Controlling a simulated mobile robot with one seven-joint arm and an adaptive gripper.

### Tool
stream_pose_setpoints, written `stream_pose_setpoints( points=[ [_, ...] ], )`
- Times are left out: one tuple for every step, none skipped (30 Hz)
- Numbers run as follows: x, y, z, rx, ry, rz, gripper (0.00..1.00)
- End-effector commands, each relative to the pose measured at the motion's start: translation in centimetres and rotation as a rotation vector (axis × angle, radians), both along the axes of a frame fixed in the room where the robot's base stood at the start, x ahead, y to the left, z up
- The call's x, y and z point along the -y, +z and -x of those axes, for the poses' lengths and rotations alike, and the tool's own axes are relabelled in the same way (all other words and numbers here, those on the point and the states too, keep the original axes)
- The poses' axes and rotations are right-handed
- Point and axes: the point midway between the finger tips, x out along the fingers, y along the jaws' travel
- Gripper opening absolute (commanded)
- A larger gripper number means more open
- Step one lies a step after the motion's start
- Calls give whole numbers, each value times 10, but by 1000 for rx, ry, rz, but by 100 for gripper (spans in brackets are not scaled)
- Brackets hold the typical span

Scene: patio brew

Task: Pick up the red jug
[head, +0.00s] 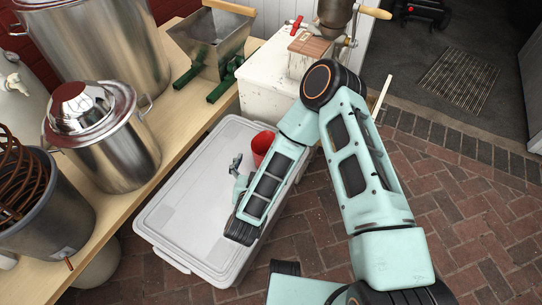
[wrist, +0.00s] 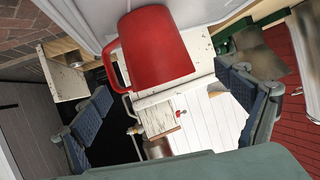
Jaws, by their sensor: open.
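The red jug (head: 262,146) stands on the far right part of the grey lid of a plastic storage box (head: 190,180), partly hidden behind my arm in the head view. In the wrist view the red jug (wrist: 158,50) is large, at upper middle, with its handle on the left side. My gripper (head: 239,172) is to the left of the jug in the head view, low over the lid. In the wrist view my gripper (wrist: 165,85) has its fingers spread wide on either side below the jug. Nothing is between them; the jug appears beyond the fingertips.
A wooden bench (head: 175,130) on the left holds a lidded steel pot (head: 110,145), a larger pot (head: 95,40) and a grain mill hopper (head: 210,45). A white cabinet (head: 262,85) stands behind the box. Brick paving (head: 470,220) to the right is open.

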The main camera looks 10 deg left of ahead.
Motion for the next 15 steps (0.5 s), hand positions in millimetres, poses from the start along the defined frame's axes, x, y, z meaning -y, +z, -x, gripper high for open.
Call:
stream_pose_setpoints(
  points=[
    [1, -5, -9, 1, -4, -1, 92],
    [1, -7, -13, 2, -4, -1, 92],
    [0, -9, -18, 2, -3, -2, 92],
    [0, -10, -21, 1, -3, -1, 92],
    [0, -11, -24, 1, -2, 0, 92],
    [0, -11, -26, 1, -1, -1, 92],
    [0, -12, -28, 1, -1, -1, 92],
    [0, -13, -29, 1, 0, -1, 92],
    [0, -15, -32, 1, -1, -2, 92],
    [0, -17, -35, 1, -2, -1, 92],
    [1, -19, -38, 1, -3, -1, 92],
    [2, -23, -43, 1, -5, 0, 92],
    [2, -26, -48, 1, -4, -3, 92],
    [2, -29, -52, 1, -4, -3, 92],
    [3, -32, -57, 1, -5, -2, 92]
  ],
)
